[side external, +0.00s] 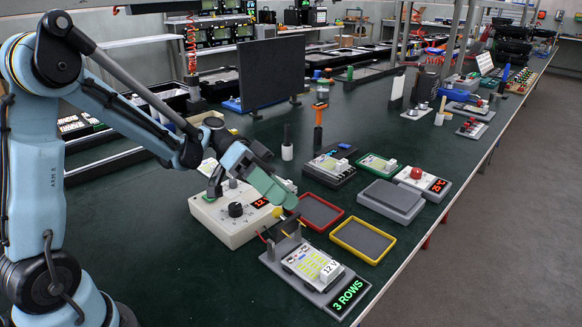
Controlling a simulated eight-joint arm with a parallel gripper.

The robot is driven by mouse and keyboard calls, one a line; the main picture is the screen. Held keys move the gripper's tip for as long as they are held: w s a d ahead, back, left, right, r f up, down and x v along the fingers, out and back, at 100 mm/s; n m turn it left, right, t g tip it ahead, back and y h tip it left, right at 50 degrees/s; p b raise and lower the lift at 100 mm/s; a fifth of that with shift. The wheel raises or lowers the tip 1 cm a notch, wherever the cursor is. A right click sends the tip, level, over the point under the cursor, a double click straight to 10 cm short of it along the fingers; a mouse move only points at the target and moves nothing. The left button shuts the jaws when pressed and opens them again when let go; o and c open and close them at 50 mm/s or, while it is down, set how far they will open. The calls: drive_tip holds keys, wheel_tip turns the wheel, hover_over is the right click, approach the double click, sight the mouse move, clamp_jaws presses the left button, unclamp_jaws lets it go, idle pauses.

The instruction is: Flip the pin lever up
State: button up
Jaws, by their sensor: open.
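The test fixture (312,277) stands on the green bench at the front centre, with a lit green "3 ROWS" display (349,294) on its front. A white board with yellow rows (311,262) and a "12 V" tag lies in it. A small yellow knob (278,213) shows at the back of the fixture, just below my gripper; it may belong to the pin lever, whose shape and position I cannot make out. My gripper (288,199) has green fingers, is open, and hangs above the back of the fixture. I see nothing held; the finger gap is hard to see.
A beige supply box (236,212) with a black knob and red digits stands close on the left. A red-rimmed tray (317,213) and a yellow-rimmed tray (362,241) lie empty on the right. A grey platform (391,198) stands beyond. Bare bench lies in front.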

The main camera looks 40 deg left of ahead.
drive_tip(key=shift+s+d+r, duration=0.6)
drive_tip(key=shift+d+r, duration=0.05)
drive_tip(key=shift+d, duration=0.25)
drive_tip(key=shift+s+d+r, duration=0.55)
drive_tip(key=shift+d+r, duration=0.1)
drive_tip(key=shift+d, duration=0.25)
drive_tip(key=shift+f, duration=0.1)
drive_tip(key=s+a+f+n+t+y, duration=0.1)
drive_tip(key=a+f+n+t+y, duration=0.1)
drive_tip(key=y, duration=0.5)
drive_tip(key=s+a+f+n+t+y, duration=0.2)
drive_tip(key=a+n+t+y, duration=0.3)
drive_tip(key=a+n+y, duration=0.2)
drive_tip(key=shift+a+f+y, duration=0.4)
drive_tip(key=shift+a, duration=0.55)
